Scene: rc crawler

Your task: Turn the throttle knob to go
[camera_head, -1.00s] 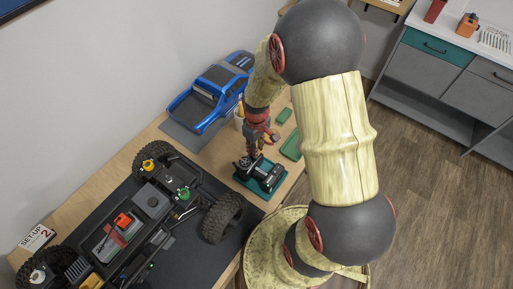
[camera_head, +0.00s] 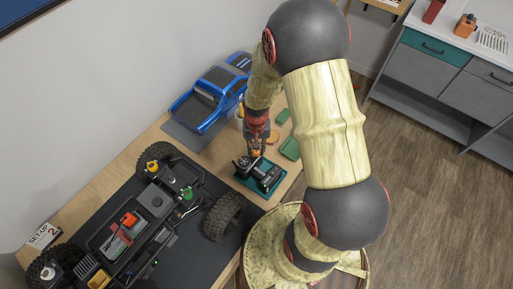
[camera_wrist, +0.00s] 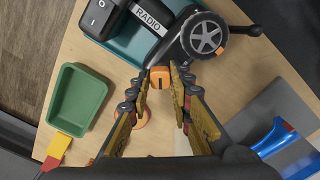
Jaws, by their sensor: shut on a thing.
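The radio controller is black and stands on a teal tray (camera_head: 239,181); its "RADIO" label (camera_wrist: 147,19) shows in the wrist view. It has a dark steering wheel with grey spokes (camera_wrist: 205,38) and an orange mark on its rim. The throttle knob, a small orange block with a dark mark (camera_wrist: 159,78), sits at the near edge of the controller. My gripper (camera_wrist: 161,75) has its fingertips on either side of this knob and is shut on it. In the head view my gripper (camera_head: 257,150) reaches down over the controller and hides part of it; the knob cannot be made out there.
A green bin (camera_wrist: 78,96) stands left of my fingers in the wrist view. An orange round thing (camera_wrist: 141,116) lies partly behind one finger. The blue truck body (camera_head: 207,92) and the crawler chassis (camera_head: 140,219) are on the bench left of my arm.

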